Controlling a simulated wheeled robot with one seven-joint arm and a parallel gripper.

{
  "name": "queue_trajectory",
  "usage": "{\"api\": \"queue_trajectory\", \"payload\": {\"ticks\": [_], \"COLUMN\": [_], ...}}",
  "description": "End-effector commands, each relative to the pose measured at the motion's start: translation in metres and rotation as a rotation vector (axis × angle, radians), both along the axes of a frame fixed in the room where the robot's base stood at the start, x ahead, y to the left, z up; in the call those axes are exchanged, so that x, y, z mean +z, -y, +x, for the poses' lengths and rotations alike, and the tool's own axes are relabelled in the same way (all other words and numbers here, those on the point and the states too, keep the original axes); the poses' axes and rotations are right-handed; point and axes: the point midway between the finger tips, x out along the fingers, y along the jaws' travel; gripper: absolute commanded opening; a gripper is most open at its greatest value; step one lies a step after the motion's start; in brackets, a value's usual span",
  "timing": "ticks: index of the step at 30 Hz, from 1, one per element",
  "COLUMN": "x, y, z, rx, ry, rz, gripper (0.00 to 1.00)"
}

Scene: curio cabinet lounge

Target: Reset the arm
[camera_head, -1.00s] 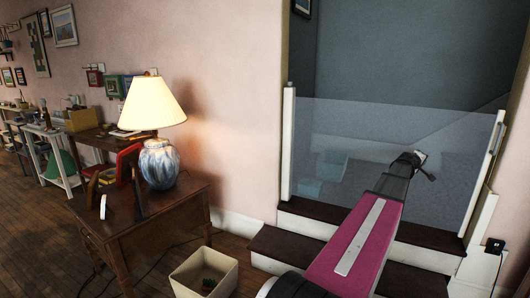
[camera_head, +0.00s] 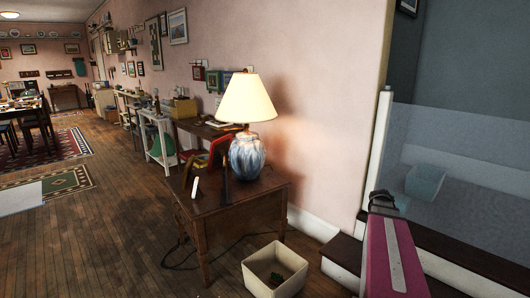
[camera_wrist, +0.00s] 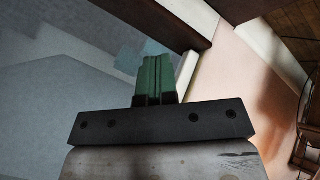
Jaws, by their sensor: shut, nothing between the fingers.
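My gripper (camera_head: 383,197) is at the end of my magenta arm at the lower right of the head view, in front of the glass gate and the steps. In the wrist view its green fingers (camera_wrist: 157,78) are together with nothing between them. It touches nothing that I can make out.
A wooden side table (camera_head: 225,207) bears a lamp (camera_head: 247,110) with a blue and white base. A cream bin (camera_head: 274,272) stands on the floor before it. A glass gate (camera_head: 460,150) closes the dark steps at right.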

Motion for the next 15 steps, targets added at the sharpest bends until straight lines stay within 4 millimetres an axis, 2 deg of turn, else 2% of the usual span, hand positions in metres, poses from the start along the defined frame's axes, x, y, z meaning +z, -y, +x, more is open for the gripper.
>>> {"api": "queue_trajectory", "payload": {"ticks": [1,3,8,15], "x": [-0.008,-0.019,-0.041,-0.066], "y": [-0.032,-0.07,-0.155,-0.275], "z": [-0.004,-0.008,-0.024,-0.067], "rx": [0.014,0.025,0.052,0.095], "ry": [-0.015,-0.038,-0.098,-0.219], "rz": [0.038,0.092,0.211,0.376], "gripper": [0.0,0.0,0.0,0.0]}}
